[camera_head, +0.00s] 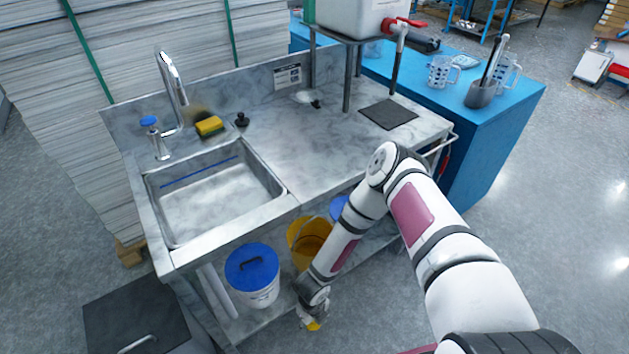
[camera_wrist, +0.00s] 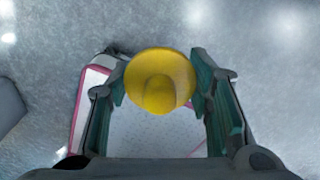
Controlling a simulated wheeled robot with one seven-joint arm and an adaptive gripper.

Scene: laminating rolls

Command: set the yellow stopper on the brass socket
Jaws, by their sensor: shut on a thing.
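The yellow stopper (camera_wrist: 160,82) is round with a raised knob and sits between the two fingers of my gripper (camera_wrist: 160,88) in the wrist view. My gripper is shut on it. In the head view my gripper (camera_head: 312,322) hangs low in front of the counter's lower shelf, with a bit of the yellow stopper (camera_head: 314,326) showing below it. I cannot make out the brass socket in either view.
A marble counter (camera_head: 330,150) with a sink (camera_head: 215,195) stands ahead. A yellow bucket (camera_head: 308,250) and a blue-lidded white tub (camera_head: 252,275) are under it, close to my gripper. A yellow sponge (camera_head: 209,126) and black plug (camera_head: 242,119) lie behind the sink. Open floor lies right.

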